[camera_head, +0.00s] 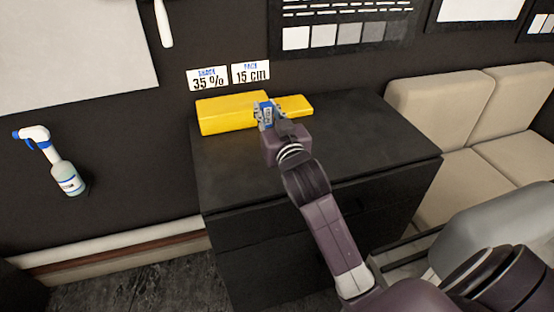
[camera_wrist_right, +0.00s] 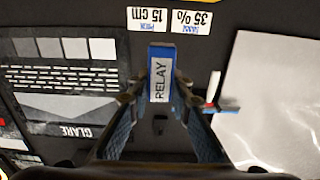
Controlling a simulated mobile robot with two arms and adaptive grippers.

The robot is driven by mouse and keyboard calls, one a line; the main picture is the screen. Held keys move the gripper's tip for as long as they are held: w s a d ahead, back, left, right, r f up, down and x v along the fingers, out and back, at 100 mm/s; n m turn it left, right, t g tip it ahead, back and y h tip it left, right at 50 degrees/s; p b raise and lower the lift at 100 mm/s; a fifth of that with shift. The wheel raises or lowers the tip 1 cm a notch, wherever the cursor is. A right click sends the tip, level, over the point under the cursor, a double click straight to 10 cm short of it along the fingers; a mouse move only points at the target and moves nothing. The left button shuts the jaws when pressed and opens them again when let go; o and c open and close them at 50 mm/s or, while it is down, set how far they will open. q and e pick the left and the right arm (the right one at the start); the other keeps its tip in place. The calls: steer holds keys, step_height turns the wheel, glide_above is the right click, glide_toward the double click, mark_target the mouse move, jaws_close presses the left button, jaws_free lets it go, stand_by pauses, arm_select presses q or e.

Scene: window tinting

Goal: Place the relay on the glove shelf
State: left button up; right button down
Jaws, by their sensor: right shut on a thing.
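The relay (camera_wrist_right: 160,75) is a small blue block with a white label reading RELAY. It stands between the fingertips of my right gripper (camera_wrist_right: 158,96) in the right wrist view, and the fingers are shut on it. In the head view the right gripper (camera_head: 269,122) holds the relay (camera_head: 267,113) above the black cabinet, in front of the yellow blocks. Whether the relay touches anything below is unclear. I cannot pick out a thing that is clearly the glove shelf. My left gripper is not in view.
A large yellow block (camera_head: 232,113) and a flatter yellow one (camera_head: 295,104) lie at the back of the black cabinet (camera_head: 372,135). Its right top is clear. Two small signs (camera_head: 207,77) are on the wall behind. A spray bottle (camera_head: 68,178) is at the left, beige cushions (camera_head: 440,112) at the right.

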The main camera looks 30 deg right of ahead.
step_height(320, 180, down, 12)
steer(key=shift+r+b, duration=0.1)
steer(key=shift+b, duration=0.4)
steer(key=shift+f+b, duration=0.35)
steer(key=shift+f, duration=2)
steer(key=shift+f, duration=0.1)
steer(key=c, duration=1.8)
jaws_free()
steer(key=shift+o, duration=0.2)
steer(key=shift+s, duration=0.1)
